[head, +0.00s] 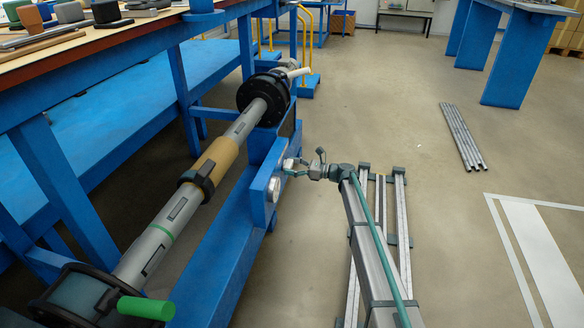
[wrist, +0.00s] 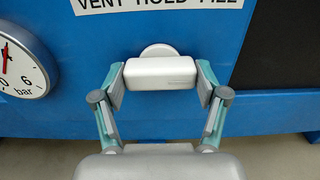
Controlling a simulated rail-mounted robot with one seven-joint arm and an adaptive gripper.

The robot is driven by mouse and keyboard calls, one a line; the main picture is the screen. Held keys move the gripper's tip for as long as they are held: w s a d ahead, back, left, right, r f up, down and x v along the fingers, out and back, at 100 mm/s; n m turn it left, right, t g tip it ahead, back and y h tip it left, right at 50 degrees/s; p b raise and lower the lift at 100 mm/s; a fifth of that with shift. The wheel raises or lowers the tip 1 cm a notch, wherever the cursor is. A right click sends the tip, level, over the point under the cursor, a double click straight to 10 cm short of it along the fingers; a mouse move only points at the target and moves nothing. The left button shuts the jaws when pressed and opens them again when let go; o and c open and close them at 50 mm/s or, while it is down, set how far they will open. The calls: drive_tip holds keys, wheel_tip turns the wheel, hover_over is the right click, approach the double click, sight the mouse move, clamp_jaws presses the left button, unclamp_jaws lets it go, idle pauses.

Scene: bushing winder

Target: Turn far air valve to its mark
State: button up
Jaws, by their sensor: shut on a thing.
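The far air valve has a pale grey bar handle (wrist: 160,73) in front of a round hub on a blue panel. In the wrist view the bar lies level under a white label (wrist: 158,4) reading VENT, HOLD, FILL. My gripper (wrist: 160,80) is shut on the bar, one finger against each end. In the head view my gripper (head: 296,167) reaches the right face of the blue winder frame, and the valve is small there. I cannot make out a separate mark, as the label's top is cut off.
A pressure gauge (wrist: 18,65) with a red needle is left of the valve. A dark panel (wrist: 290,48) is at the right. In the head view a long grey shaft (head: 165,218) lies left of the blue frame (head: 215,262). Open floor and metal bars (head: 462,136) are at right.

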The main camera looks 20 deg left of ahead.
drive_tip(key=shift+r+p, duration=0.1)
drive_tip(key=shift+p, duration=0.3)
drive_tip(key=shift+c, duration=0.2)
drive_tip(key=shift+r+n+p, duration=0.1)
drive_tip(key=shift+n+p, duration=0.55)
drive_tip(key=shift+n, duration=0.05)
drive_tip(key=shift+n+p, duration=1.1)
drive_tip(key=shift+n, duration=0.1)
drive_tip(key=n+p, duration=0.1)
drive_tip(key=n, duration=0.1)
drive_tip(key=n+p, duration=0.1)
drive_tip(key=n, duration=0.1)
drive_tip(key=shift+f+n, duration=0.2)
drive_tip(key=shift+n, duration=0.2)
drive_tip(key=o, duration=1.2)
drive_tip(key=shift+c, duration=0.2)
drive_tip(key=shift+d, duration=0.1)
